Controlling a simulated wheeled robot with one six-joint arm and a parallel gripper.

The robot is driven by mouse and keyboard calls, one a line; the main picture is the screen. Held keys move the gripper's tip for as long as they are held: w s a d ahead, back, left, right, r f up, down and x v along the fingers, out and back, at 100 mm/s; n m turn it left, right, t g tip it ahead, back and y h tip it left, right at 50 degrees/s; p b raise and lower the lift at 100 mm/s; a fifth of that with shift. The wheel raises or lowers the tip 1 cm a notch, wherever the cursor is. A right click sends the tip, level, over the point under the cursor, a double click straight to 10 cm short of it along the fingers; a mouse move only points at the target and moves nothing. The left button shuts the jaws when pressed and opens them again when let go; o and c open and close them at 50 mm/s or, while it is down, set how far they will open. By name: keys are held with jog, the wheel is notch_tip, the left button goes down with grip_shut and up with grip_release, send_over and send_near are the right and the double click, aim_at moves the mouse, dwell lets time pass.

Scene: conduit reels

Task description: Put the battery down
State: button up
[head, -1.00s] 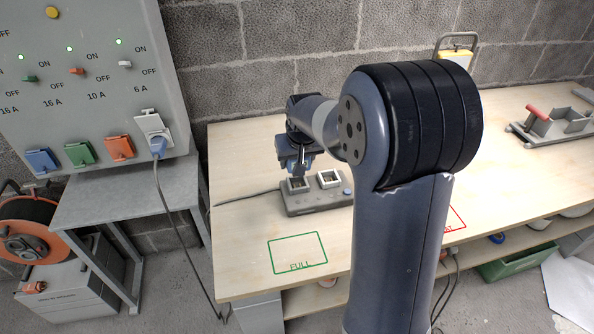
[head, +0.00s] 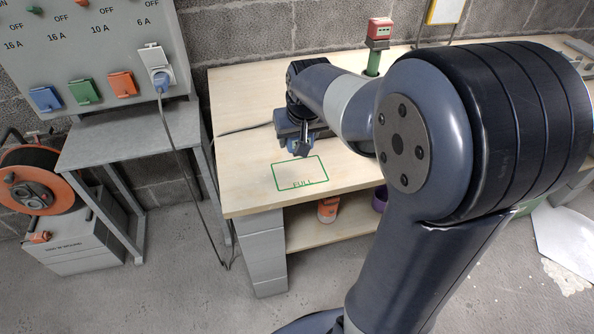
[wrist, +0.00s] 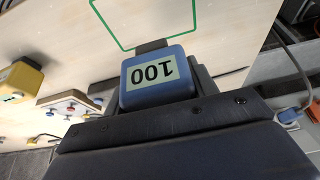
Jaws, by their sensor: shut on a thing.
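My gripper (head: 299,146) is shut on the battery and holds it over the front left of the workbench (head: 240,183). The battery (wrist: 158,82) fills the middle of the wrist view: a blue block whose pale label reads 100. In the head view only a small blue part of it shows at the jaws. The green outline marked FULL (head: 301,188) lies on the bench just in front of my gripper. It also shows ahead of the battery in the wrist view (wrist: 190,37). I cannot tell how high the battery is above the bench.
My arm hides much of the bench's right side. A red-topped green item (head: 378,45) stands at the back. A grey side table (head: 120,130) with a breaker panel (head: 95,45) above it and an orange cable reel (head: 35,185) are at left. The area inside the FULL outline looks clear.

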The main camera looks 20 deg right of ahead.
aim_at(296, 165)
notch_tip(296, 165, down, 7)
jog(key=shift+r+b, duration=0.15)
jog(key=shift+b, duration=0.35)
jog(key=shift+f, duration=0.2)
jog(key=o, duration=1)
jog(key=shift+c, duration=0.2)
jog(key=shift+r, duration=0.1)
jog(key=shift+r, duration=0.55)
jog(key=p+v, duration=0.2)
jog(key=v, duration=0.9)
jog(key=shift+s, duration=0.2)
